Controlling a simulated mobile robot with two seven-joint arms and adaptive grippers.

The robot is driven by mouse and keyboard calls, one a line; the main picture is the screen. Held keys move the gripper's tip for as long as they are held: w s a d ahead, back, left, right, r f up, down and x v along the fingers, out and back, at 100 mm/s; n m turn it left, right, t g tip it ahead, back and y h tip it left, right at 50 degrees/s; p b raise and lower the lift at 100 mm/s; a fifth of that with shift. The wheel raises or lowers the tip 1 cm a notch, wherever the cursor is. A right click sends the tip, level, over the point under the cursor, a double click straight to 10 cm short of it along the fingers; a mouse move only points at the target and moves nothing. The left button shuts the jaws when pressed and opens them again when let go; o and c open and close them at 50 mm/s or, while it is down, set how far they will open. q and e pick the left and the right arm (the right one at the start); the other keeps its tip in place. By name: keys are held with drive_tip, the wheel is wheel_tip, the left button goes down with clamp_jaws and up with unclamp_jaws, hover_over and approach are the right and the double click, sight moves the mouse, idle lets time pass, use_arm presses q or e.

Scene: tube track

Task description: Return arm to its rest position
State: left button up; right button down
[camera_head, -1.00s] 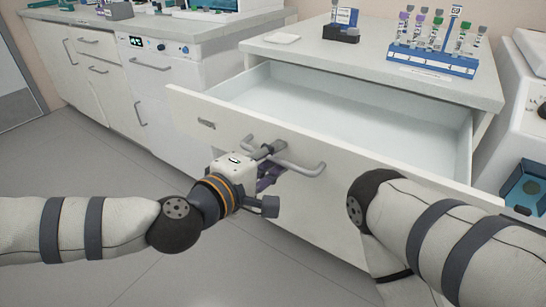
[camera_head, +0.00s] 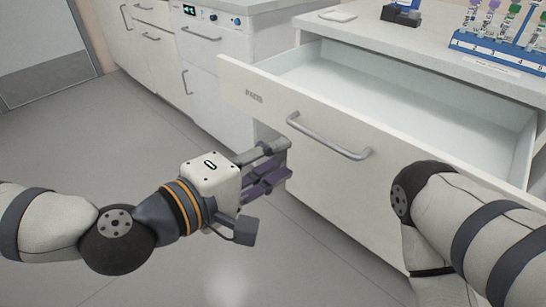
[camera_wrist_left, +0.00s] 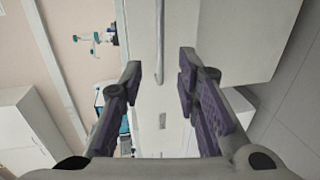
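My left gripper (camera_head: 280,163) is beside the open drawer's front, to the left of and below the drawer handle (camera_head: 328,138), and apart from it. In the left wrist view its two purple-padded fingers (camera_wrist_left: 160,75) are spread with nothing between them, and the handle shows beyond them as a thin bar (camera_wrist_left: 160,40). The drawer (camera_head: 400,95) is pulled out and looks empty. My right arm comes in at the right edge of the head view, in front of the drawer front. Its gripper is out of the picture.
A blue tube rack (camera_head: 500,50) with several tubes stands on the counter above the drawer. A small black holder (camera_head: 401,15) and a white pad (camera_head: 337,16) are left of it. A white cabinet with a display (camera_head: 215,40) stands further back. The floor (camera_head: 130,130) at left is clear.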

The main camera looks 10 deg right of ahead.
idle(0.3)
